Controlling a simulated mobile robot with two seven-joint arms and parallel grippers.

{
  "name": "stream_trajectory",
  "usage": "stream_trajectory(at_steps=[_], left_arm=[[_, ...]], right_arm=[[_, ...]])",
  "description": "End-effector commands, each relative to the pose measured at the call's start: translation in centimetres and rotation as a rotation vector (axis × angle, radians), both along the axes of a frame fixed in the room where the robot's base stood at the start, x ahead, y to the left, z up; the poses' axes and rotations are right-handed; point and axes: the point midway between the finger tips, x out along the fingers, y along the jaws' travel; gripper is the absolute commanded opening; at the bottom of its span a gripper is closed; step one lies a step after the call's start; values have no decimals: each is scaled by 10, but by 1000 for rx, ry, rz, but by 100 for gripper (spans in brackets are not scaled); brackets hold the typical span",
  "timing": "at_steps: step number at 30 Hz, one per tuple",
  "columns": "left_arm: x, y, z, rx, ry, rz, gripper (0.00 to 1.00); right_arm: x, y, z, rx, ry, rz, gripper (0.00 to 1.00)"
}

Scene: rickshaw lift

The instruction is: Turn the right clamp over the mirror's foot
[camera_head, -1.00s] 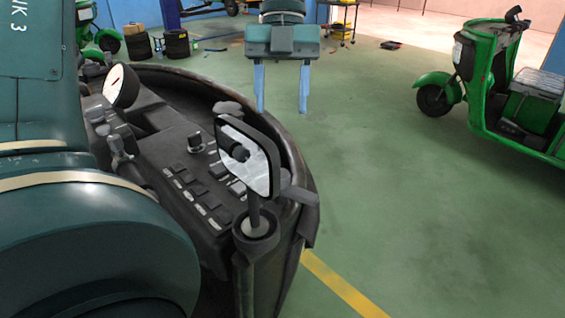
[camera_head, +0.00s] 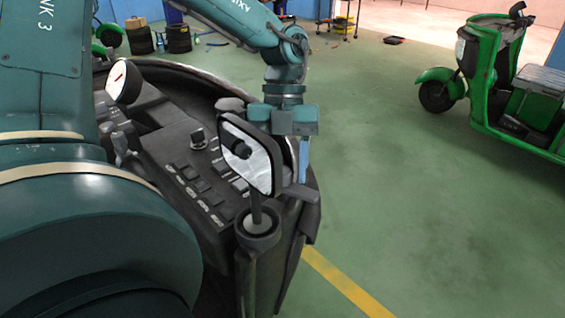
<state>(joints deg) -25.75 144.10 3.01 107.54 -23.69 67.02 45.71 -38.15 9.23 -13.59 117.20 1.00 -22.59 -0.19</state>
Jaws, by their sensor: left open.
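The mirror (camera_head: 246,154), a dark-framed rounded plate on a thin stem, stands on the dashboard's right end. Its foot (camera_head: 257,222) sits in a dark round socket. My left gripper (camera_head: 287,160) points down just behind and right of the mirror, above the clamp in the picture. It is open and empty; its right finger shows, the other is mostly hidden by the mirror. My right gripper is out of view.
A green three-wheeler (camera_head: 500,85) stands at the right. Tyres (camera_head: 178,39) lie at the back. The green floor between is clear.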

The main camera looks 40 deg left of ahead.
Motion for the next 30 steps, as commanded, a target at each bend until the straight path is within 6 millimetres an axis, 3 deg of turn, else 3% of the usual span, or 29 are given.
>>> stream_trajectory(at_steps=[17,30], left_arm=[[0,0,1,-1,-1,0,6],[1,0,-1,0,-3,-101,6]], right_arm=[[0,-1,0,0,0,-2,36],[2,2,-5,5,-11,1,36]])
